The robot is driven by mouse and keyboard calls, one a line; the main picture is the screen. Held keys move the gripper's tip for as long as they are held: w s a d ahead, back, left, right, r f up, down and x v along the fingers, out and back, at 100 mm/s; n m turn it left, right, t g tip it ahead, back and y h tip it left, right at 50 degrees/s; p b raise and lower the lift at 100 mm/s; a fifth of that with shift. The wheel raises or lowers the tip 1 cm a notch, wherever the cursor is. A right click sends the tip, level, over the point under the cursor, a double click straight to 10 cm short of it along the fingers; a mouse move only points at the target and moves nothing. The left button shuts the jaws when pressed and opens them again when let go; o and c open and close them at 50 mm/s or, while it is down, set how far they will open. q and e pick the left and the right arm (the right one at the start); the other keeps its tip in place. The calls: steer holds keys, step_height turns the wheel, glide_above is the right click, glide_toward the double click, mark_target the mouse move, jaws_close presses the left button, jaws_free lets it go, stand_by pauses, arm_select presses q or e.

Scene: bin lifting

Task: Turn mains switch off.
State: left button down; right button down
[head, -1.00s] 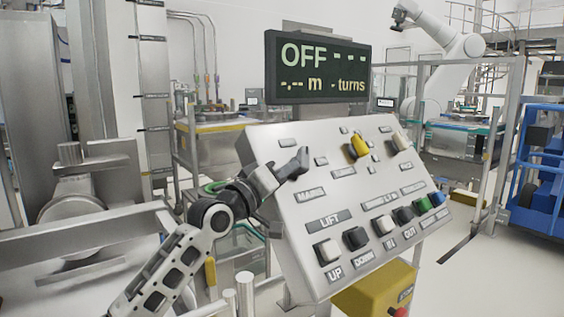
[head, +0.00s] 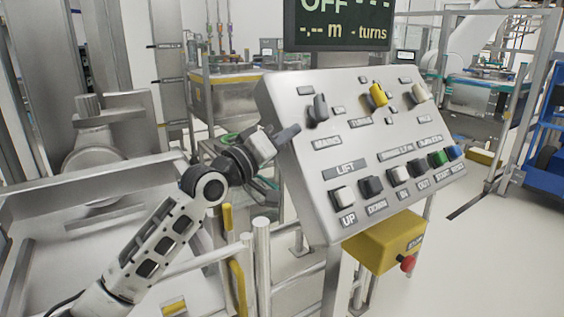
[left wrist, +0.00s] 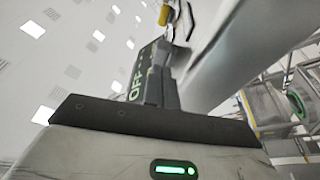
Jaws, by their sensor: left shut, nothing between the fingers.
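The control panel (head: 365,140) is a tilted light-grey box in the head view. The mains switch (head: 318,108) is a dark grey rotary knob at its upper left, above the MAINS label (head: 327,142). The display (head: 340,25) above the panel reads OFF, with dashes. My left gripper (head: 290,132) is shut and empty. It is at the panel's left edge, below and left of the mains switch, apart from it. In the left wrist view the shut fingers (left wrist: 165,88) point up, with the OFF display partly behind them. My right gripper is not in view.
A yellow box (head: 385,243) with a red stop button (head: 407,263) hangs below. Metal rails (head: 262,255) stand below my left arm.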

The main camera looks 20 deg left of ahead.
arm_select(q)
steer(key=s+f, duration=0.4)
steer(key=shift+s+d+f, duration=0.15)
steer(key=shift+s+d, duration=0.2)
steer(key=shift+d, duration=0.1)
